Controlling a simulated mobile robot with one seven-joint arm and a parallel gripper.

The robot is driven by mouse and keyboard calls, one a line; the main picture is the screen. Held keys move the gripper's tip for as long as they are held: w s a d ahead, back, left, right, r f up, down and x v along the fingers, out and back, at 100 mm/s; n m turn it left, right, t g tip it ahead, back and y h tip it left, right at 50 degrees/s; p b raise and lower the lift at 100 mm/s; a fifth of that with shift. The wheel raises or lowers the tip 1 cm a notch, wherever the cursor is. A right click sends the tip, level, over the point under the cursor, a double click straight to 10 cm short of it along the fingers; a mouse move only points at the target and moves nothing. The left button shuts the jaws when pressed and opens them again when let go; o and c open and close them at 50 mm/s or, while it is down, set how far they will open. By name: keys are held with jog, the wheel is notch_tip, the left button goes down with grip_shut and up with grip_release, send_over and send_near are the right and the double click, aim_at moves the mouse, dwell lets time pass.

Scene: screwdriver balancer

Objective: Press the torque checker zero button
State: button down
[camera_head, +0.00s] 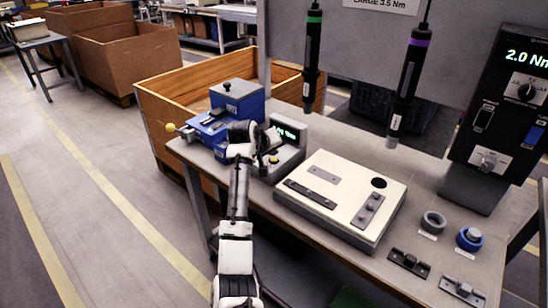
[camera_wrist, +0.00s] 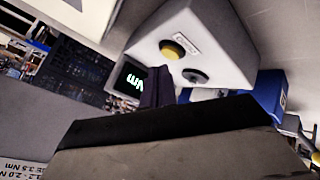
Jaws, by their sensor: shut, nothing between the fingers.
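The torque checker (camera_head: 290,160) is a small grey box with a lit green display, on the bench beside the blue vise. In the wrist view the torque checker (camera_wrist: 225,35) shows a round yellow button (camera_wrist: 172,50) next to a small label too small to read. A dark round part (camera_wrist: 195,76) sits near the button, and the green display (camera_wrist: 131,80) is partly in view. My gripper (camera_head: 268,158) is at the checker's near left side, shut and empty. Its dark fingers (camera_wrist: 156,88) show close to the display and button; I cannot tell whether they touch the checker.
A blue vise (camera_head: 212,125) with a yellow-tipped handle stands left of the checker. A white fixture board (camera_head: 335,218) lies to its right. Two hanging screwdrivers (camera_head: 313,60) (camera_head: 408,80) and a torque controller (camera_head: 505,110) are above and right.

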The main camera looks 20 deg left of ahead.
notch_tip(320, 180, up, 6)
jog(key=p, duration=0.4)
jog(key=shift+f+p, duration=0.2)
jog(key=shift+p, duration=0.2)
